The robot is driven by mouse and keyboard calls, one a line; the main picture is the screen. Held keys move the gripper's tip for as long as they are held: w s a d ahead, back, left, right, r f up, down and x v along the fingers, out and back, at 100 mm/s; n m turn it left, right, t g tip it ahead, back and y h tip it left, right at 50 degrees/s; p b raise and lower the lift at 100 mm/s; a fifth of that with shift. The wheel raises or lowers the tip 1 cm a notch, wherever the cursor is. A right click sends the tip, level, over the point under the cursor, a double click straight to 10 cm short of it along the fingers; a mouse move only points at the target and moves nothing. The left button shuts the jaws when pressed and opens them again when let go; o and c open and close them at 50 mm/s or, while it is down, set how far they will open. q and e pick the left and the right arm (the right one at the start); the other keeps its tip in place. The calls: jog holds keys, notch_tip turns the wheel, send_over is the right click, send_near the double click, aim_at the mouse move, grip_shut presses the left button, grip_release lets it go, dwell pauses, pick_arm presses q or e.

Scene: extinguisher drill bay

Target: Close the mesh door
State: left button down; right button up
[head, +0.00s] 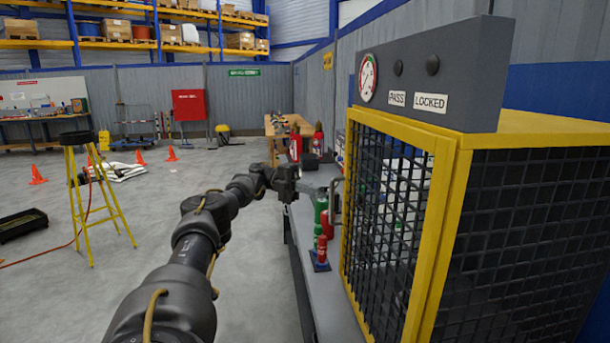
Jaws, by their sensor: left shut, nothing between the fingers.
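The mesh door (395,230) has a yellow frame and dark wire mesh, and it forms the left face of the cage (540,230). Its near upright stands beside the cage's yellow corner post. I cannot tell whether its far edge meets the cage frame. A grey bar handle (334,200) shows at the door's far edge. My left gripper (318,190) is shut and empty, just left of the handle; whether it touches is unclear. My right gripper is out of view.
A grey bench (335,310) runs beneath the door, with green and red extinguishers (321,225) close below my left gripper. A panel (440,70) with a gauge and "PASS" and "LOCKED" labels tops the cage. A yellow stool (90,190) stands left on open floor.

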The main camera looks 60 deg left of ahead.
pick_arm(q)
jog(key=s+d+r+p, duration=0.8)
jog(key=d+p, duration=0.2)
jog(key=shift+r, duration=0.3)
dwell(0.4)
